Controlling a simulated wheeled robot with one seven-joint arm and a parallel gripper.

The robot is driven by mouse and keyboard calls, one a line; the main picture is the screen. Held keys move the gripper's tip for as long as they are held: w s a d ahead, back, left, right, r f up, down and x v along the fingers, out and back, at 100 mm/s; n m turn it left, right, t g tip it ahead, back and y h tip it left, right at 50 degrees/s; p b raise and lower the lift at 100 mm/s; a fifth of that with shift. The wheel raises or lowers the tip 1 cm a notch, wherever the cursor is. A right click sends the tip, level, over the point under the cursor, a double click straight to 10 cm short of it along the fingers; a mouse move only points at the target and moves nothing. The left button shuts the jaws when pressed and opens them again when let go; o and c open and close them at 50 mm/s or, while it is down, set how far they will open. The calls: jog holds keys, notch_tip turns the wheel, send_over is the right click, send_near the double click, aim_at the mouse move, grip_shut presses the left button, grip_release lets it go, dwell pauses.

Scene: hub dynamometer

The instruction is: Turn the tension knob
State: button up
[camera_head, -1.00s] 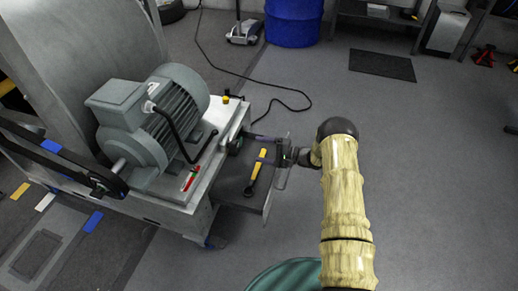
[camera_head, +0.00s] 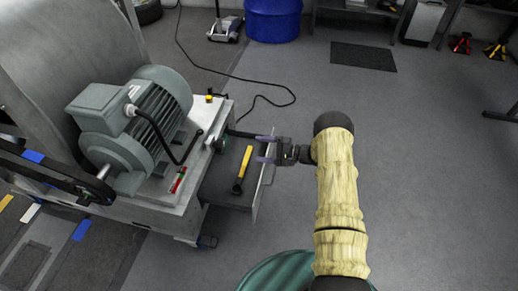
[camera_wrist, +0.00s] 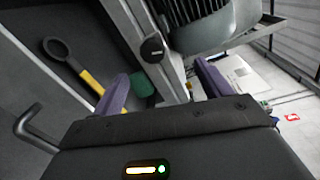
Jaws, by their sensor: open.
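A round green knob (camera_head: 222,143) sits on the side of the grey machine, above a side tray. I cannot be sure that it is the tension knob. In the wrist view a green piece (camera_wrist: 143,84) shows just beyond my left finger, which partly hides it, and a round black knob (camera_wrist: 152,48) sits above it. My gripper (camera_head: 265,149) is open and empty, with its purple fingers pointing left over the tray's right edge. A gap separates them from the green knob. In the wrist view my gripper (camera_wrist: 160,83) shows its two fingers wide apart.
The side tray (camera_head: 222,192) holds a yellow-handled tool (camera_head: 242,170). A large grey motor (camera_head: 135,120) stands on the machine, with a yellow-topped button (camera_head: 209,97) at its back corner. A black cable (camera_head: 235,75) lies on the floor.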

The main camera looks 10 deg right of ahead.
jog(key=shift+v, duration=1.55)
jog(key=shift+f, duration=0.1)
